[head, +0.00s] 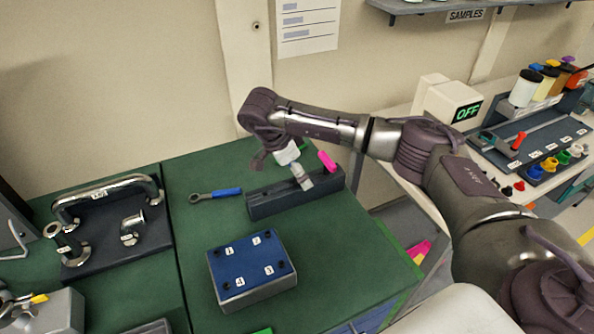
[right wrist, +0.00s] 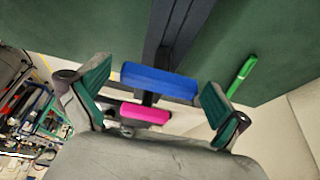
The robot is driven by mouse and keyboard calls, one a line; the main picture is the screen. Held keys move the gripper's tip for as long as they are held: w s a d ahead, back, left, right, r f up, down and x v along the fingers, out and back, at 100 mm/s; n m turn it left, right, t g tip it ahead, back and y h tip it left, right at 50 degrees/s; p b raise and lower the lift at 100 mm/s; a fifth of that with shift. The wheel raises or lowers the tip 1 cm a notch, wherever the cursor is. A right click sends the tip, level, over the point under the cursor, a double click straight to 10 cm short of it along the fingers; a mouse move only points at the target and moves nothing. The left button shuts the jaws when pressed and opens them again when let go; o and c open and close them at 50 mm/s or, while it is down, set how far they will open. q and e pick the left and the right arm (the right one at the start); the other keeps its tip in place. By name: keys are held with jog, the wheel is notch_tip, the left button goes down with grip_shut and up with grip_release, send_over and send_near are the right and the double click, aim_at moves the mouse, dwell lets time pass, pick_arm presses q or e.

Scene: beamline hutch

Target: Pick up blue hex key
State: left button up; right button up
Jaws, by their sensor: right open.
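The blue hex key (right wrist: 158,82) shows in the right wrist view as a blue handle in the dark holder (right wrist: 182,30). It lies between the two green-padded fingers of my right gripper (right wrist: 157,88), which is open, with a gap on both sides. In the head view my right gripper (head: 298,172) is over the long dark holder (head: 268,205) and hides the blue key. A pink-handled key (head: 327,160) stands in the holder; it also shows in the right wrist view (right wrist: 145,113), close to the blue one. My left gripper is not in view.
A blue-handled ring spanner (head: 225,193) lies left of the holder. A numbered blue block (head: 250,262) stands in front. Metal pipe fittings (head: 108,205) sit on a dark base at left.

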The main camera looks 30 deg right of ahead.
jog(key=shift+a, duration=0.1)
jog(key=c, duration=1.2)
jog(key=shift+r, duration=0.35)
notch_tip(320, 180, up, 9)
jog(key=shift+r+b, duration=0.2)
jog(key=shift+b, duration=0.85)
